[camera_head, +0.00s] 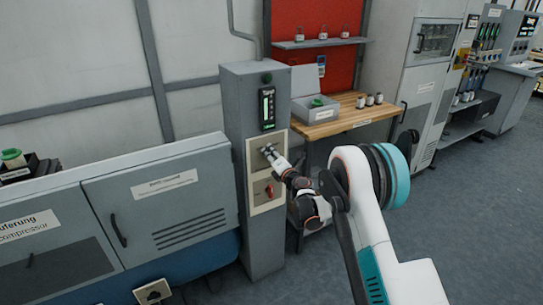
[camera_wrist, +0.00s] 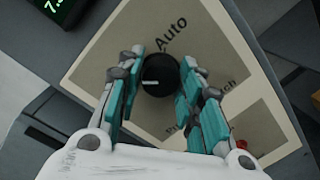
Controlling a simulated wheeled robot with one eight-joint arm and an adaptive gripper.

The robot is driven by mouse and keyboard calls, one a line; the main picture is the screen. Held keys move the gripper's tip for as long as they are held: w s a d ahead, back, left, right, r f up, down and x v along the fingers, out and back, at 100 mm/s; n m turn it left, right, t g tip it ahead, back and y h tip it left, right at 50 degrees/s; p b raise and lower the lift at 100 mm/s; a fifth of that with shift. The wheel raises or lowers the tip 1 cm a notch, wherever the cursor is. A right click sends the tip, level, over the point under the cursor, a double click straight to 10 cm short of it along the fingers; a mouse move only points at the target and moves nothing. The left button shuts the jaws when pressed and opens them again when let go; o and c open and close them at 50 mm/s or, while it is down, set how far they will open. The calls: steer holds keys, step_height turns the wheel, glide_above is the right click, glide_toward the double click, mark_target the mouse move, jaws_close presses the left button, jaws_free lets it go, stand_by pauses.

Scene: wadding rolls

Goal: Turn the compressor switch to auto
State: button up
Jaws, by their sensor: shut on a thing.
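The compressor switch is a round black knob (camera_wrist: 160,75) with a short white mark, on a beige panel (camera_wrist: 95,65). In the wrist view the panel is tilted; the "Auto" label (camera_wrist: 171,35) is above and right of the knob, and the white mark lies left of the knob's centre, not towards that label. My gripper (camera_wrist: 160,82) is shut on the knob, with teal finger pads on both sides. A lower label is partly covered by the right finger. In the head view my gripper (camera_head: 272,156) reaches the panel on the grey column (camera_head: 236,130) and mostly hides the knob.
A red switch (camera_head: 269,190) sits below on the same panel, and a lit green display (camera_head: 267,108) above. Grey compressor housing (camera_head: 165,205) stands left. A wooden bench (camera_head: 340,122) with a grey box stands right, close behind my arm. Floor at right is clear.

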steer(key=m, duration=0.4)
steer(key=m+g, duration=0.1)
steer(key=m, duration=0.7)
steer(key=m+y, duration=0.1)
steer(key=m, duration=0.3)
steer(key=shift+d+f+g, duration=0.1)
steer(key=shift+f+g, duration=0.05)
steer(key=shift+g, duration=0.25)
steer(key=shift+m, duration=0.4)
steer(key=o, duration=1.1)
steer(key=shift+c, duration=0.2)
